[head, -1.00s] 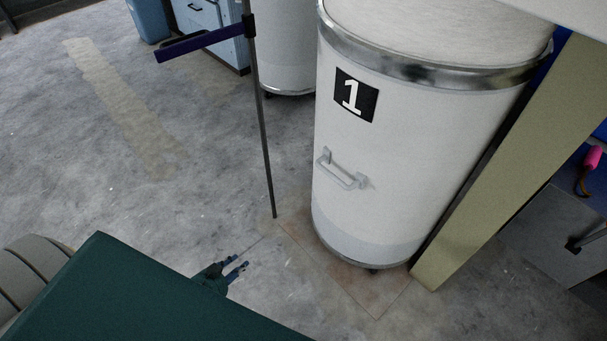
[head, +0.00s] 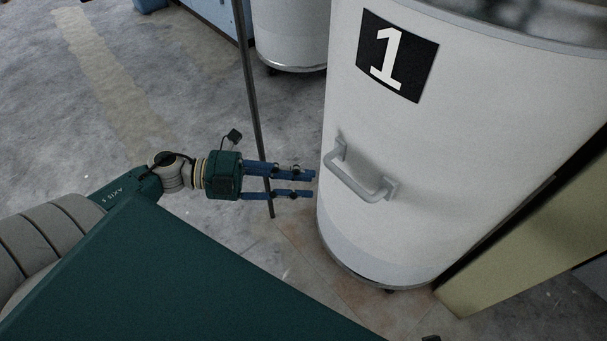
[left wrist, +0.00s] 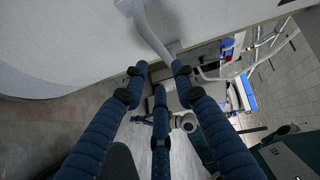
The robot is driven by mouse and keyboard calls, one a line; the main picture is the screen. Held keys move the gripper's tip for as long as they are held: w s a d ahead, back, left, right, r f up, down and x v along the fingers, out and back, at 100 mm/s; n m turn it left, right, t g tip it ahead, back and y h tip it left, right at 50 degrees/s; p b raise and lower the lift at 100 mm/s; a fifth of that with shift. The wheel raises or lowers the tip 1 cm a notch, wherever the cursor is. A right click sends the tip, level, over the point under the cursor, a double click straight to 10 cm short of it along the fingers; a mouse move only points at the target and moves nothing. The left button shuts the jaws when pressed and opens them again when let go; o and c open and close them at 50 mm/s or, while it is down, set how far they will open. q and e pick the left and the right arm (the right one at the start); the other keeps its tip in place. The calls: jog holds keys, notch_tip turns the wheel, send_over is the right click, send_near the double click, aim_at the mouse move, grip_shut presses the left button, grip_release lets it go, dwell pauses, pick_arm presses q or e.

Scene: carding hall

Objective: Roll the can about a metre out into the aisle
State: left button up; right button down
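The white can (head: 450,150) with a black "1" label stands upright on the floor at the right of the head view. Its grey handle (head: 357,183) sticks out from its side, facing me. My left gripper (head: 312,184) is open and empty, its blue fingers pointing at the can just left of the handle. In the left wrist view the spread fingertips (left wrist: 158,75) are close to the handle bar (left wrist: 150,32), with the can wall (left wrist: 60,35) above; I see no grip on the bar.
A thin dark post (head: 251,110) stands behind my left fingers. A second white can (head: 290,35) is further back. A beige upright panel (head: 525,235) stands close beside the can on the right. Open concrete floor with a pale strip (head: 105,70) lies to the left.

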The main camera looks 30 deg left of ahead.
aim_at(347, 185)
pick_arm(q)
jog(key=shift+s+r, duration=0.1)
pick_arm(e)
jog(key=shift+r, duration=0.1)
pick_arm(q)
jog(key=shift+d, duration=0.1)
